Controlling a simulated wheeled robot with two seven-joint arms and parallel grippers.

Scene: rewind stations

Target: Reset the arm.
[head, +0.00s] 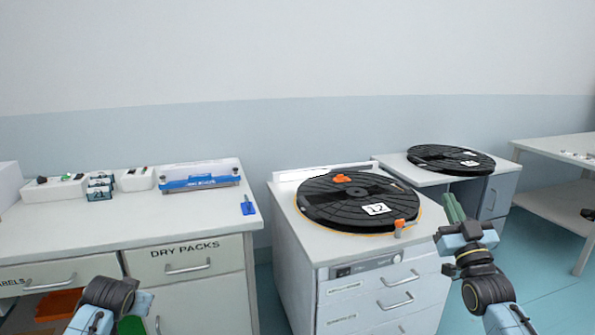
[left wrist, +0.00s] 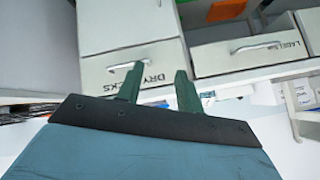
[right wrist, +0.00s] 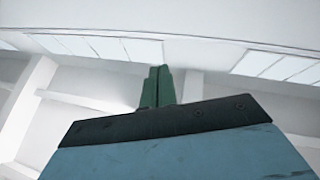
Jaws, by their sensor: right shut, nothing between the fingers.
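My right gripper (head: 452,207) is raised in the head view, in front of the right-hand cabinet and to the right of the near reel. Its green fingers point up and lie together, with nothing between them; they also show closed in the right wrist view (right wrist: 158,85).
The near black reel (head: 345,215) with orange clips lies on the middle cabinet (head: 300,235). Another reel (head: 450,158) lies behind it. The left counter (head: 100,225) holds a blue sealer-like device (head: 200,182). Floor (head: 530,265) is clear at right.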

